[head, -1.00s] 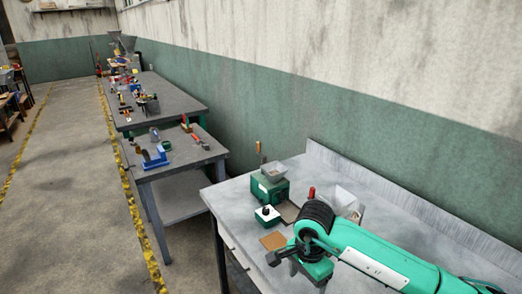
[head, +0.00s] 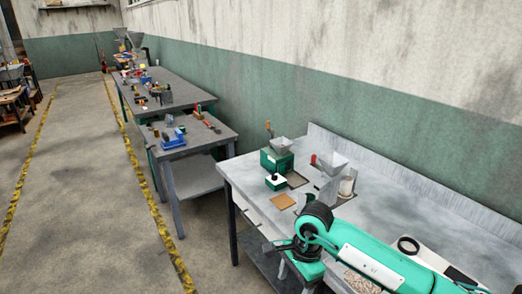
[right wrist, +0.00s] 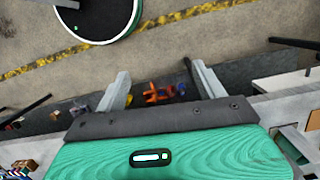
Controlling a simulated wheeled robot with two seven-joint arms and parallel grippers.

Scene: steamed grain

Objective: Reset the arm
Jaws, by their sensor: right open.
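My right arm, teal with a black joint, comes in from the lower right of the head view, in front of the grey workbench (head: 410,215). In the right wrist view my right gripper (right wrist: 156,70) is open, its two grey fingers wide apart with nothing between them. Small orange and blue items lie well beyond the fingers on a dark surface. In the head view the right fingers are mostly hidden by the arm and the picture's edge. My left gripper is in neither view.
Another table with a blue tool (head: 174,139) stands farther back. The floor (head: 85,190) at left is clear.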

